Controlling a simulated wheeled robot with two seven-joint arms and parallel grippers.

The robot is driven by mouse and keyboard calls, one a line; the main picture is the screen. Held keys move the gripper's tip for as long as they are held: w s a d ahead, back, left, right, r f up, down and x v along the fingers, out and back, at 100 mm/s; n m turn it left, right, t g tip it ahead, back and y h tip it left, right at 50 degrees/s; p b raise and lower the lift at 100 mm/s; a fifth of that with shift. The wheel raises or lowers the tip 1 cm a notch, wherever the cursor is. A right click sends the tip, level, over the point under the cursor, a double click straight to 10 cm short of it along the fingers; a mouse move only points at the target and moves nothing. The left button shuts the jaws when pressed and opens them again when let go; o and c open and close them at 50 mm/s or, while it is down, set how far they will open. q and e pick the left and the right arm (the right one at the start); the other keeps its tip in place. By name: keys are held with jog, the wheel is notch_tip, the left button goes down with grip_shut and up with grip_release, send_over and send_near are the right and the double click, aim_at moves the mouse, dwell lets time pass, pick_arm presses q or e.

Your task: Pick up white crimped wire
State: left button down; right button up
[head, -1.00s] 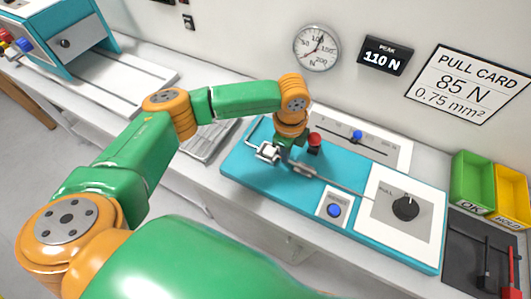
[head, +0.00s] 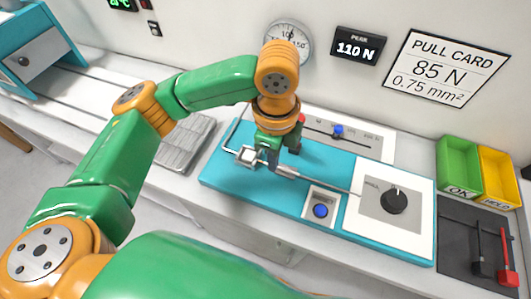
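A thin pale wire (head: 236,131), apparently the white crimped wire, bends down to the small metal clamp (head: 245,155) at the left end of the teal pull tester (head: 225,178). Its crimped end cannot be made out. My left gripper (head: 272,163) points down over the tester, just right of the clamp and by the left end of the metal pull rod (head: 325,183). Its fingers are small, dark and partly hidden, so I cannot tell whether they are open or hold the wire. My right gripper is not in view.
The tester carries a red knob (head: 302,118), a blue button (head: 320,211) and a black dial (head: 394,200). Green OK (head: 460,167) and yellow HOLD (head: 499,176) bins stand at the right, behind a dark tray (head: 462,250) with a red-handled tool. A grey tray (head: 180,150) lies left.

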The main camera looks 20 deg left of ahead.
pick_arm(q)
jog(key=s+d+r, duration=0.3)
jog(key=s+r, duration=0.1)
jog(key=s, duration=0.4)
jog(key=shift+s, duration=0.15)
jog(key=c, duration=0.9)
grip_release()
jog(key=o, duration=0.6)
jog(key=shift+a, duration=0.15)
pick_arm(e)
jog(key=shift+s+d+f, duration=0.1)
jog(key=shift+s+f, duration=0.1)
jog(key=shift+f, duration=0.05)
